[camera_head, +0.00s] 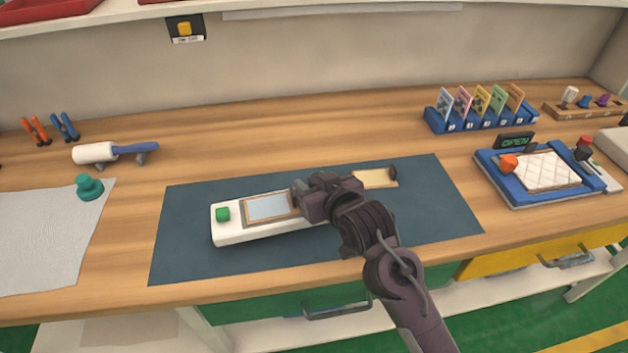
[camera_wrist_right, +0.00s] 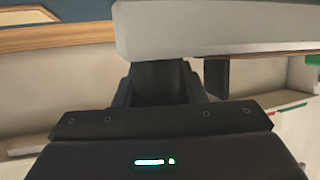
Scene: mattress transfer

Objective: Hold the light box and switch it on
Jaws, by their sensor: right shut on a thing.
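The light box (camera_head: 232,232) is a long white box on the dark blue mat (camera_head: 190,262), with a green button (camera_head: 223,214) at its left end and a pale framed window (camera_head: 268,207). I cannot tell whether the window is lit. My right gripper (camera_head: 308,198) comes in from the front and is shut on the light box near its middle, hiding part of it. In the right wrist view, the box's pale side (camera_wrist_right: 220,28) spans the top, close against the dark fingers (camera_wrist_right: 185,80). My left gripper is not in view.
A wooden-framed piece (camera_head: 374,178) lies on the mat behind my right gripper. A white roller (camera_head: 95,153) and a teal knob (camera_head: 89,187) stand to the left. A blue card rack (camera_head: 480,121) and a blue tray (camera_head: 512,198) stand to the right. The mat's left front is clear.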

